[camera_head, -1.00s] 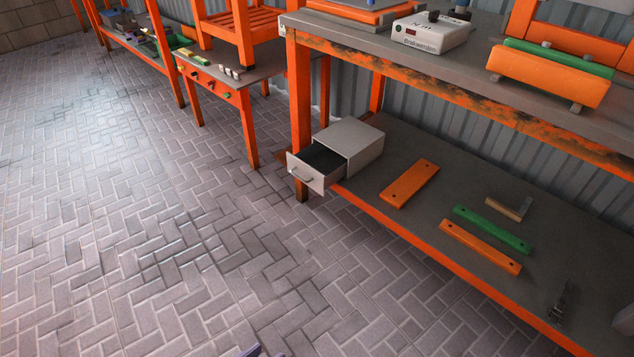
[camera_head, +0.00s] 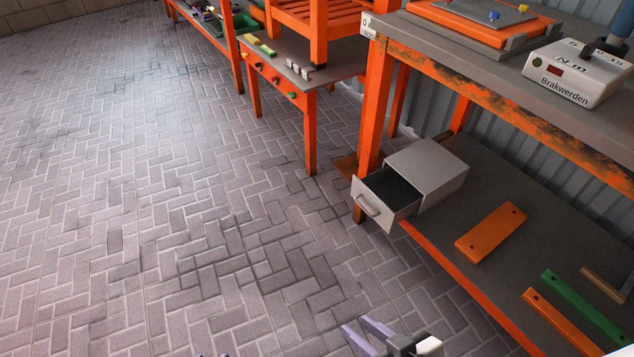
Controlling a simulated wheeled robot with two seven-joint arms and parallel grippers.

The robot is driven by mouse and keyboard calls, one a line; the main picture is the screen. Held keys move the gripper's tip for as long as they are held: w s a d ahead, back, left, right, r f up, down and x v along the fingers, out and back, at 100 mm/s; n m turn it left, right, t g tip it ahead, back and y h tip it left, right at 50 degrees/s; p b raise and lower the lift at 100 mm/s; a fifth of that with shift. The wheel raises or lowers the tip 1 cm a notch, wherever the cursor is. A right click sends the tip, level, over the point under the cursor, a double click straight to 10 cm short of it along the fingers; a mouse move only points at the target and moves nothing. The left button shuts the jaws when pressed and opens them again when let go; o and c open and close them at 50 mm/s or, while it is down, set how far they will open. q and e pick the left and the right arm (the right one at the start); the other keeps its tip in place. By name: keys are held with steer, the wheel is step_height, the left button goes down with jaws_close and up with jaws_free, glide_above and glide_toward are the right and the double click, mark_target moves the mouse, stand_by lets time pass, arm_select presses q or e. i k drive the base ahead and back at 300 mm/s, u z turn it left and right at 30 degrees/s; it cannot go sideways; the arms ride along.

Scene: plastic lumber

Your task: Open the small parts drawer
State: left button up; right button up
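The small parts drawer (camera_head: 386,207) is a light grey front with a curved handle (camera_head: 367,205), pulled part way out of its grey cabinet (camera_head: 440,166). Its dark inside shows. The cabinet sits on the lower shelf of the orange workbench, at the left end by the leg. My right gripper (camera_head: 361,333) shows at the bottom edge, with two pale purple fingers spread apart and nothing between them. It is below the drawer in the picture and apart from it. Only a tiny dark bit at the bottom edge may be my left gripper, too little to tell.
The lower shelf (camera_head: 440,228) also holds an orange plank (camera_head: 491,232), a green plank (camera_head: 583,307) and another orange plank (camera_head: 560,322). A white torque meter (camera_head: 577,70) stands on the upper bench top. The brick floor (camera_head: 180,230) on the left is clear.

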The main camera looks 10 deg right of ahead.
mark_target(383, 195)
steer(key=z, duration=0.15)
steer(key=i, duration=1)
steer(key=z, duration=0.45)
